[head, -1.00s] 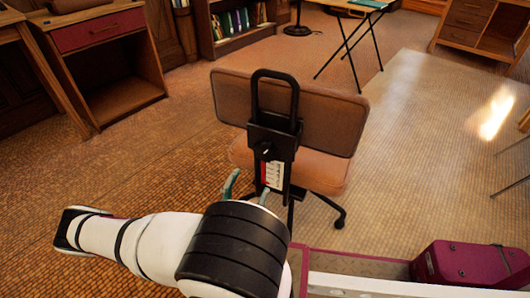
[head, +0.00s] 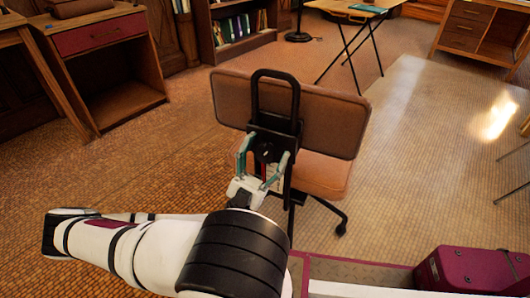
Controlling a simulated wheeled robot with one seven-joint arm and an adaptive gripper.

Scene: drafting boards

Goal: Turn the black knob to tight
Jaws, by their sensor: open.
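The black knob (head: 266,153) is small and sits on the front of a black bracket with a tall loop handle (head: 275,75), near the middle of the head view. My gripper (head: 263,157) is open. Its two teal fingers reach up to the knob's height, one on the left and one on the right of it, and they look apart from it. Whether either finger touches the knob cannot be told. The red and white label (head: 264,184) below the knob is mostly hidden by my gripper. The knob's exact setting is too small to read.
A brown office chair (head: 325,115) stands right behind the bracket. A maroon box (head: 475,270) lies at the lower right. A wooden desk (head: 112,62) is at the left and a folding table (head: 352,8) at the back.

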